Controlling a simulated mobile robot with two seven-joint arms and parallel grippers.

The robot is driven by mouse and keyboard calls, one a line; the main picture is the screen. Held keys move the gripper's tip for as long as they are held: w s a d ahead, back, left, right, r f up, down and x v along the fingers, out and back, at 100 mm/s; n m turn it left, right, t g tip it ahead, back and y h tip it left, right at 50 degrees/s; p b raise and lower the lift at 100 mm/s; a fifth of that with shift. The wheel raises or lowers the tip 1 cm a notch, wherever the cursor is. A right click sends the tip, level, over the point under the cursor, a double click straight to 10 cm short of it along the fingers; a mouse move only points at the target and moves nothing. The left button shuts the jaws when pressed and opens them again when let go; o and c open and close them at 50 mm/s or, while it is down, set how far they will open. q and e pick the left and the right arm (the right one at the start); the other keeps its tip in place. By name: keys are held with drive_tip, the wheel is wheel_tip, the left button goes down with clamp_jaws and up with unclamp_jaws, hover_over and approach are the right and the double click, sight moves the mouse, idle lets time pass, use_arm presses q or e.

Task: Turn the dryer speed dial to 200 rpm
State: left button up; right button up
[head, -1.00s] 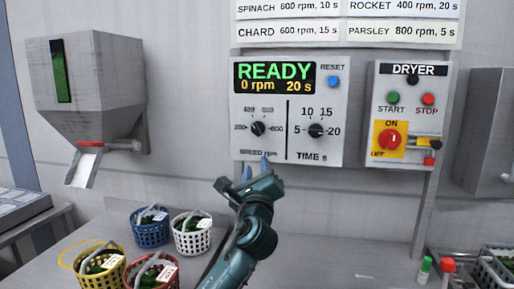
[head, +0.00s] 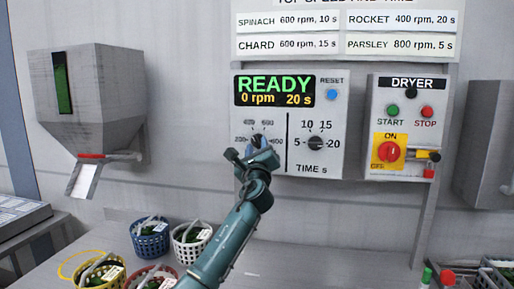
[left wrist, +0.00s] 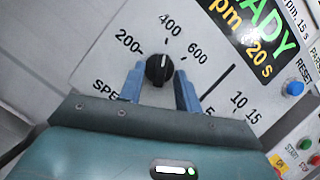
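The black speed dial (left wrist: 159,69) shows in the left wrist view between my two blue fingertips. The white mark on it points up, roughly toward 400; the 200 label is to its upper left. My left gripper (left wrist: 159,86) is open, with one finger on each side of the dial and narrow gaps; contact is not clear. In the head view my left gripper (head: 251,152) covers most of the dial. The display (head: 275,91) above reads READY, 0 rpm, 20 s. My right gripper is not in view.
The time dial (head: 316,143) and blue reset button (head: 332,95) are on the same panel. The dryer box (head: 406,135) with start and stop buttons and a red switch is at right. A grey hopper (head: 88,105) is at left. Baskets of greens (head: 191,246) stand below.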

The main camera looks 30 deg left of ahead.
use_arm(q)
drive_tip(key=shift+c, duration=0.3)
clamp_jaws()
drive_tip(key=shift+n, duration=0.4)
drive_tip(key=n, duration=0.1)
drive_tip(key=n+g+y, duration=0.1)
drive_tip(key=n, duration=0.1)
drive_tip(key=shift+w+d+r+g, duration=0.1)
drive_tip(key=shift+g, duration=0.2)
drive_tip(key=n, duration=0.1)
drive_tip(key=n+g, duration=0.1)
drive_tip(key=n, duration=0.2)
drive_tip(key=shift+d+r+n+g+y, duration=0.1)
drive_tip(key=shift+r+n+g+y, duration=0.2)
drive_tip(key=shift+y, duration=0.1)
drive_tip(key=n+g+p, duration=0.1)
drive_tip(key=n, duration=0.1)
drive_tip(key=n+p, duration=0.1)
drive_tip(key=n, duration=0.2)
drive_tip(key=shift+r+g, duration=0.1)
drive_tip(key=shift+g, duration=0.3)
drive_tip(key=shift+n+h+p, duration=0.3)
drive_tip(key=shift+p, duration=0.05)
drive_tip(key=shift+o, duration=0.3)
unclamp_jaws()
